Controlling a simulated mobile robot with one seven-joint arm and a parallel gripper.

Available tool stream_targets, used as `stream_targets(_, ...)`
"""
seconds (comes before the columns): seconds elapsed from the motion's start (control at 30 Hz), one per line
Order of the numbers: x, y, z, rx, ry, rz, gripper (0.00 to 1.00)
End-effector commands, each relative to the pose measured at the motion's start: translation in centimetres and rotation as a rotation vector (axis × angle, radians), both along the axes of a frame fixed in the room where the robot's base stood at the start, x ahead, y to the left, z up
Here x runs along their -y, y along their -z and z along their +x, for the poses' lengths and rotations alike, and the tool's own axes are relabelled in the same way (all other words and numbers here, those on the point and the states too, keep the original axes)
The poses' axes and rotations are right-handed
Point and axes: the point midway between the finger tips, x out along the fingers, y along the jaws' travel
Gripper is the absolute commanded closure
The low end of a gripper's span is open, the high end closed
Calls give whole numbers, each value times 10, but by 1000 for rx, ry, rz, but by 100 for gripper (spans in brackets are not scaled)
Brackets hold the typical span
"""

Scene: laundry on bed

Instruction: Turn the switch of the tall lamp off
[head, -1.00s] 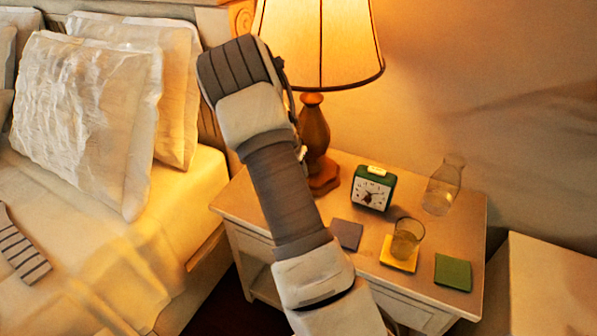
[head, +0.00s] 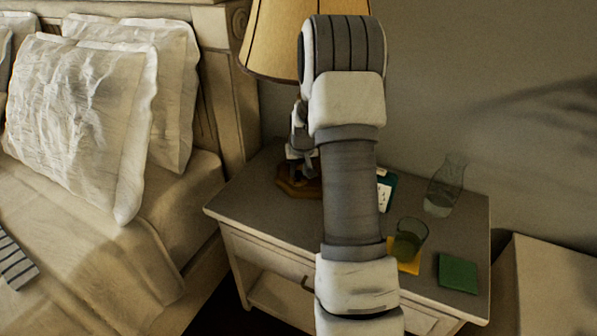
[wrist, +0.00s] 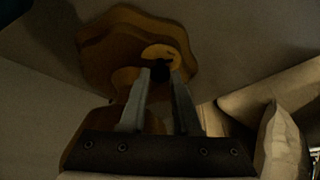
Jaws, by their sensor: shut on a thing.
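The tall lamp has a cream shade (head: 272,40) and a wooden base (head: 292,183) on the nightstand. In the wrist view the scalloped wooden base (wrist: 110,38) is close ahead, with a small dark switch (wrist: 172,59) on a lighter round patch. My gripper (wrist: 162,73) has its two fingertips at that switch and is shut on it. My gripper (head: 303,155) is partly seen beside the lamp in the head view.
The nightstand (head: 257,215) also holds a clock (head: 385,190) partly behind my arm, a glass carafe (head: 445,185), a tumbler (head: 409,240) on a yellow coaster and a green coaster (head: 458,272). The bed with pillows (head: 75,120) lies to the left.

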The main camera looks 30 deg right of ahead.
Motion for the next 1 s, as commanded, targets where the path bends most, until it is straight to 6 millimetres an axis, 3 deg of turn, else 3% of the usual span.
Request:
stream_targets(0.57, 0, 1, -1, -2, -30, 2, 100)
stream_targets(0.6, 0, 1, -1, -2, -29, 2, 62)
stream_targets(0.7, 0, 1, -1, -2, -29, 2, 44)
stream_targets(0.73, 0, 1, 0, -2, -29, 2, 40)
stream_targets(1.0, 0, 0, 0, -2, -28, 1, 40)
